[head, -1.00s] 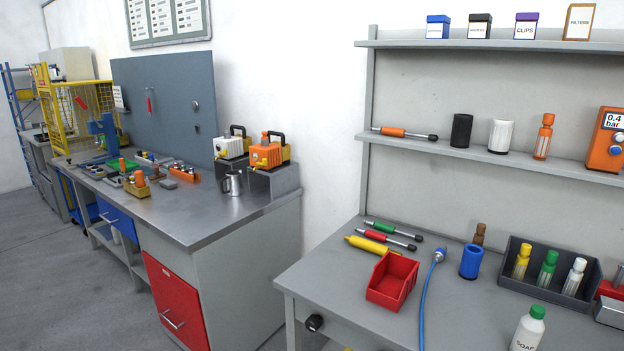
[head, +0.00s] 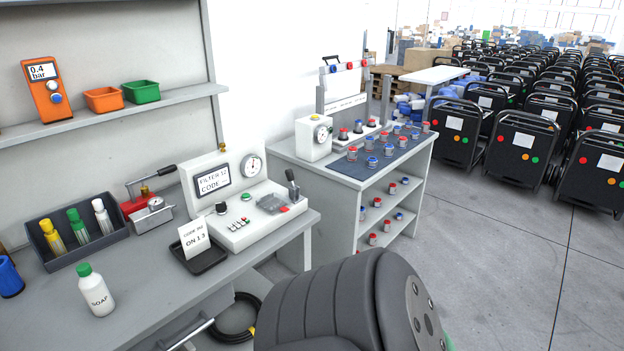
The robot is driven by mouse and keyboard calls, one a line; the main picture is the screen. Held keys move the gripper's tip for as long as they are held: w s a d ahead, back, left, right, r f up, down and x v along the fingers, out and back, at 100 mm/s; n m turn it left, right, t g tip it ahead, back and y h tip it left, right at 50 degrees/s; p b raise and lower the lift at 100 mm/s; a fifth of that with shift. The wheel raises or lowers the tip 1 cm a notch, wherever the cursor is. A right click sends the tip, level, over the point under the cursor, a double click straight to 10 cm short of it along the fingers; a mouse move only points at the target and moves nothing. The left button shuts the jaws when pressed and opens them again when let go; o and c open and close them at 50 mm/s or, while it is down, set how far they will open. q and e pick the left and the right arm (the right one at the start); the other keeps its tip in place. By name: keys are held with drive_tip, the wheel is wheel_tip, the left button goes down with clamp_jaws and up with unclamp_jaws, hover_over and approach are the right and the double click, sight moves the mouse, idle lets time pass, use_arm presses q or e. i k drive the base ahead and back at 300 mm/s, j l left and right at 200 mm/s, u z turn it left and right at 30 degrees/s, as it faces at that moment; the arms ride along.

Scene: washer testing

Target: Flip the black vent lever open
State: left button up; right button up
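A white test console (head: 240,200) with a gauge and a small screen stands on the grey bench. A black lever (head: 291,184) stands up, slightly tilted, at the right end of its sloping panel. Another black-handled lever (head: 150,178) sticks out from a small red and grey hand pump to the left of the console. I cannot tell from this view which of them is the vent lever, or whether it is open. Neither of my grippers is in view; only a dark grey arm part of mine shows at the bottom.
A black tray with a code card (head: 194,237), a soap bottle (head: 95,290) and a bottle rack (head: 78,236) are on the bench (head: 150,300). A second station (head: 345,185) stands behind at right. Black machines (head: 520,150) fill the right; floor between is clear.

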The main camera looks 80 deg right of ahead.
sight(290, 176)
drive_tip(key=z, duration=2.35)
